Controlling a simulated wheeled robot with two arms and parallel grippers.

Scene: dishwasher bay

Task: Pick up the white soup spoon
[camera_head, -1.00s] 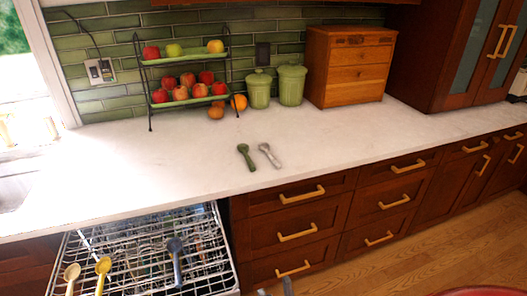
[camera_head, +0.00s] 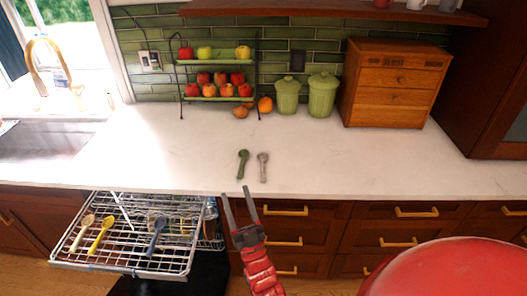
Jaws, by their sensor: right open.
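The white soup spoon (camera_head: 263,167), pale greyish white in the head view, lies on the white counter (camera_head: 340,165) near its front edge, bowl toward the wall. A dark green spoon (camera_head: 242,164) lies just to its left, apart from it. My right gripper (camera_head: 237,194) is open and empty, with its two fingers pointing up in the picture. It shows in front of the counter edge, below and a little left of the spoons, touching neither. My left gripper is not in view.
The pulled-out dishwasher rack (camera_head: 118,262) at lower left holds a cream spoon (camera_head: 82,234), a yellow spoon (camera_head: 101,236) and a blue-grey spoon (camera_head: 155,236). A fruit stand (camera_head: 218,61), green canisters (camera_head: 322,97) and a wooden drawer box (camera_head: 397,84) stand along the wall. The counter around the spoons is clear.

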